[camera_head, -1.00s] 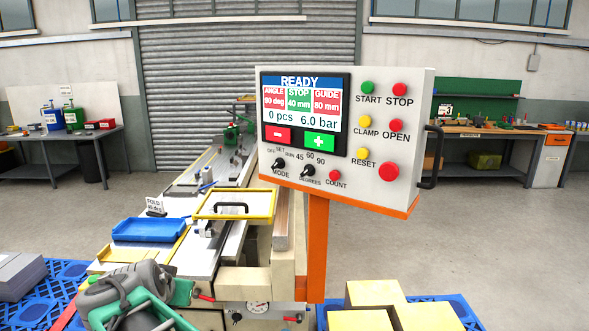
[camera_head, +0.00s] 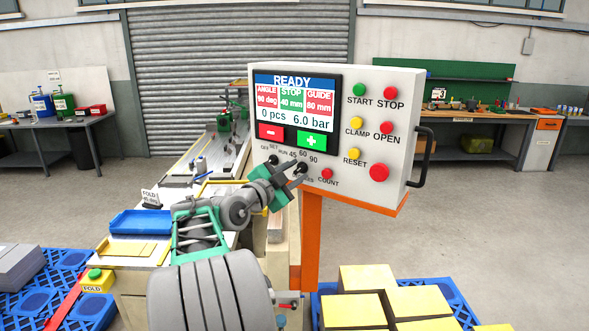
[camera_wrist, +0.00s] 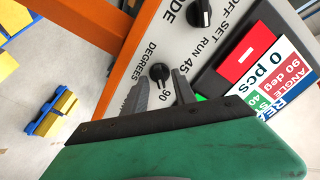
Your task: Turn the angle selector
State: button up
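The angle selector is a small black knob marked DEGREES, with 45, 60 and 90 around it, on the grey control panel (camera_head: 345,165). In the wrist view the angle selector (camera_wrist: 159,71) sits just beyond and between my fingertips. My gripper (camera_wrist: 162,82) is open, with one finger towards each side of the knob and visible gaps. I cannot tell how deep the fingers reach. In the head view my gripper (camera_head: 290,170) is at the panel's lower left and partly covers the knob and its label. The screen (camera_head: 294,103) reads READY, ANGLE 90 deg.
The MODE knob (camera_head: 273,159) is close at the left of my gripper, and the red COUNT button (camera_head: 327,174) is close at the right. A card (camera_head: 151,197) reads FOLD 45 deg. A blue tray (camera_head: 142,222) lies on the machine. Yellow blocks (camera_head: 362,279) stand below the panel.

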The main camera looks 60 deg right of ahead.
jog(key=shift+c, duration=0.2)
grip_shut()
dwell(0.4)
